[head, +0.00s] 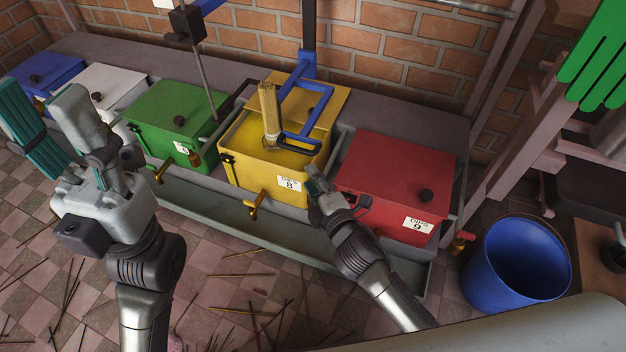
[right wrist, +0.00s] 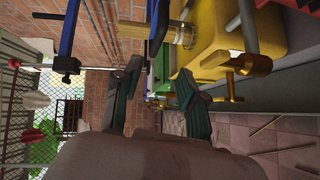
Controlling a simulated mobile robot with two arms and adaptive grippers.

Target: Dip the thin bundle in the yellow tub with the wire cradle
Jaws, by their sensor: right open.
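The yellow tub (head: 237,172), labelled 8, stands between the green and red tubs. Its front part is open and shows yellow contents. A blue frame (head: 318,97), apparently the cradle, reaches over it from the back. The thin tan bundle (head: 267,102) stands nearly upright at the tub's opening, its pale lower end down in it; it also shows in the right wrist view (right wrist: 155,33). Whether the frame touches the bundle I cannot tell. My right gripper (head: 318,184) is open and empty, by the tub's front right corner. My left gripper (head: 50,125) is open and empty at far left.
A lidded green tub (head: 172,112) and a lidded red tub (head: 390,180) flank the yellow one. Brass taps (head: 254,204) jut from the tub fronts. A blue bucket (head: 518,262) stands at right. Loose sticks lie on the tiled floor.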

